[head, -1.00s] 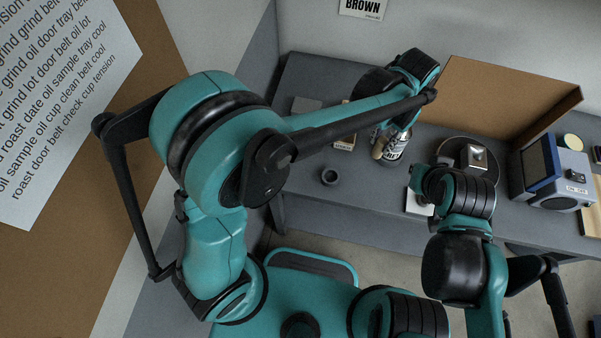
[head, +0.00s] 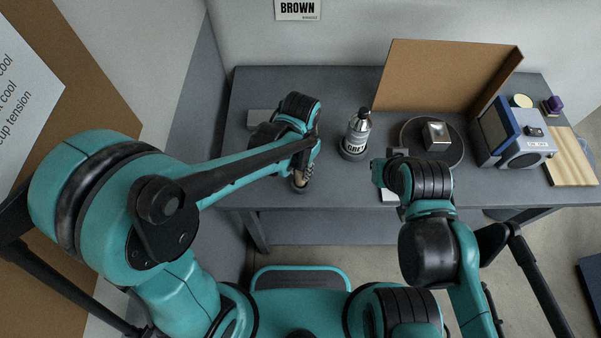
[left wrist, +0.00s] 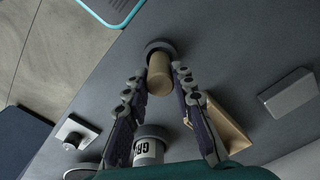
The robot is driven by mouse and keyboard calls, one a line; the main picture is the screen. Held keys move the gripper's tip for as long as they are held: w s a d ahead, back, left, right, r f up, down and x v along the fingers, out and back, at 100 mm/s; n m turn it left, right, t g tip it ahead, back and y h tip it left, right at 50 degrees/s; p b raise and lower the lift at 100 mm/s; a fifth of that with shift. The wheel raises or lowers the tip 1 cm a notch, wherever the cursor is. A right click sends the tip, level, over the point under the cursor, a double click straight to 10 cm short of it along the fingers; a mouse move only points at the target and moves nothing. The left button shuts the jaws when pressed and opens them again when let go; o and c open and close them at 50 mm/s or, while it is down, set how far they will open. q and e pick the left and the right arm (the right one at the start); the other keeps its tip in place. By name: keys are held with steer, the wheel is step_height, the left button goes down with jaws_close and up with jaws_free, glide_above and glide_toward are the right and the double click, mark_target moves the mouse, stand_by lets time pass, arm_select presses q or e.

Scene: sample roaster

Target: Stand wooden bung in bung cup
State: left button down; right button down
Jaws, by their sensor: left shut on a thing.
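The tan wooden bung (head: 301,176) is between the fingers of my left gripper (head: 304,173), which is shut on it. The dark round bung cup (head: 298,188) stands on the table near its front edge, directly below. In the left wrist view, the bung (left wrist: 159,74) lines up with the cup (left wrist: 157,46), and its far end overlaps the cup's opening. I cannot tell whether that end is inside the cup or just above it. My right gripper (head: 386,170) is near the table's front, mostly hidden by its own arm; its fingers cannot be made out.
A labelled bottle (head: 356,134) stands right of the left gripper. A round dark tray (head: 417,150) with a metal container, a brown panel (head: 440,75) and a blue-grey machine (head: 515,145) fill the right.

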arm_select(q)
step_height(320, 180, down, 2)
steer(key=shift+r, duration=0.1)
steer(key=c, duration=1.3)
jaws_free()
